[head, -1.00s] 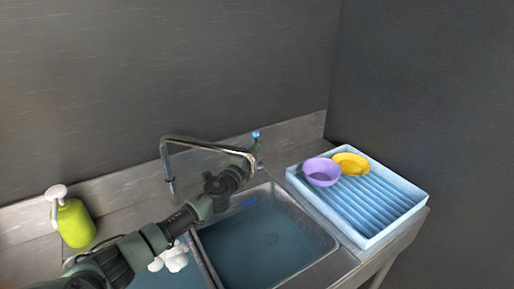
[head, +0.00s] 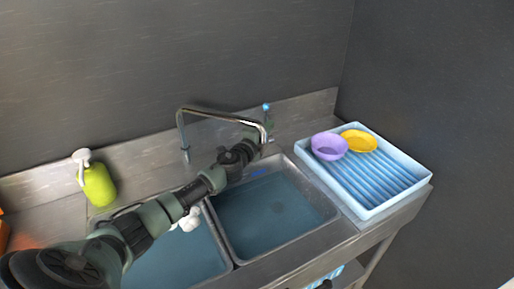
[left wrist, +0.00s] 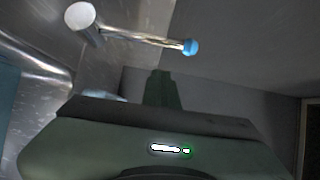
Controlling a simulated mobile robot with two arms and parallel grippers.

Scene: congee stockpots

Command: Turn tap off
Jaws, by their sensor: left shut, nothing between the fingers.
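The tap's chrome spout (head: 215,114) arches over the sink from its base at the back wall. Its blue-tipped handle (head: 266,106) stands up just behind my left gripper (head: 268,127). In the left wrist view the tap handle (left wrist: 150,40) is a metal lever from a round pivot to a blue tip, above and apart from my fingers. My left gripper (left wrist: 163,88) is shut and empty. The arm hides part of the tap base in the head view. I cannot make out a water stream. My right gripper is not in view.
Two sink basins (head: 272,215) lie below my left arm, with a white lumpy object (head: 188,220) near the divider. A blue drying tray (head: 375,208) at right holds a purple bowl (head: 329,146) and a yellow bowl (head: 359,140). A green soap bottle (head: 98,185) stands at left.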

